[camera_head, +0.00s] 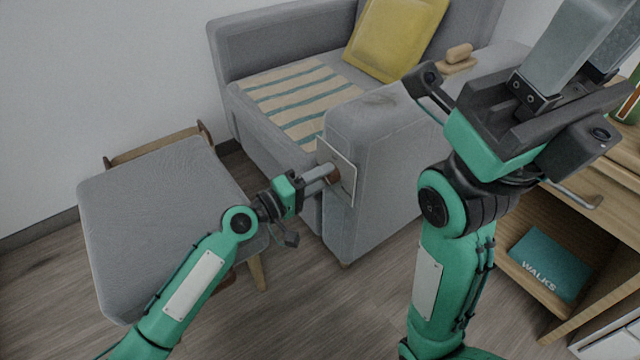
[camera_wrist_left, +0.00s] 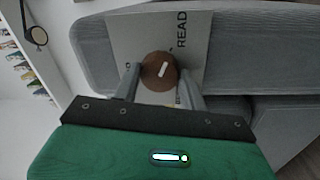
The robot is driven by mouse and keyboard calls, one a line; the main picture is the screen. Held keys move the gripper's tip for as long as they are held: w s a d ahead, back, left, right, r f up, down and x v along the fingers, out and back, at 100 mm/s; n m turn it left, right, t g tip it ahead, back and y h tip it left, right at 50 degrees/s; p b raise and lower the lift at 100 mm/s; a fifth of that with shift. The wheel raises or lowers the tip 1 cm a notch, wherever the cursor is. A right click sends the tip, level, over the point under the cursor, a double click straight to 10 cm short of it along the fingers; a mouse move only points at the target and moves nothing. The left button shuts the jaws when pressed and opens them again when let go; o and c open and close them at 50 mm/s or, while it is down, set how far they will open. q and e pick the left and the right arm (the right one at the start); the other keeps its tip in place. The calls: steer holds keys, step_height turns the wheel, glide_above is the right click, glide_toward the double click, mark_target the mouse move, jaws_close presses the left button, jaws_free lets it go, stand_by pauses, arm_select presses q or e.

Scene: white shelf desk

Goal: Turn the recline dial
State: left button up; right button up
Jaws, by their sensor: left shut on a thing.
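The recline dial (camera_head: 334,173) is a round brown knob on a pale plate (camera_head: 345,165) fixed to the front of the grey armchair's arm. In the left wrist view the dial (camera_wrist_left: 158,72) shows a white pointer mark, and the plate (camera_wrist_left: 120,35) carries the word "READ" and other lettering partly hidden. My left gripper (camera_head: 327,173) has a finger on each side of the dial and is shut on it. The fingers also show in the left wrist view (camera_wrist_left: 160,82). My right gripper (camera_head: 590,40) is raised at the upper right, away from the dial; its fingertips are cut off.
The grey armchair (camera_head: 275,45) holds a yellow cushion (camera_head: 395,35) and a striped cloth (camera_head: 300,95). A grey footstool (camera_head: 160,205) stands at the left, close to my left arm. A wooden cabinet (camera_head: 560,235) with a teal book (camera_head: 550,262) stands at the right.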

arm_select(q)
steer(key=shift+m, duration=0.6)
steer(key=o, duration=1)
steer(key=v, duration=1.3)
steer(key=shift+s+a+f, duration=0.1)
steer(key=shift+s+a, duration=0.1)
steer(key=shift+a, duration=0.15)
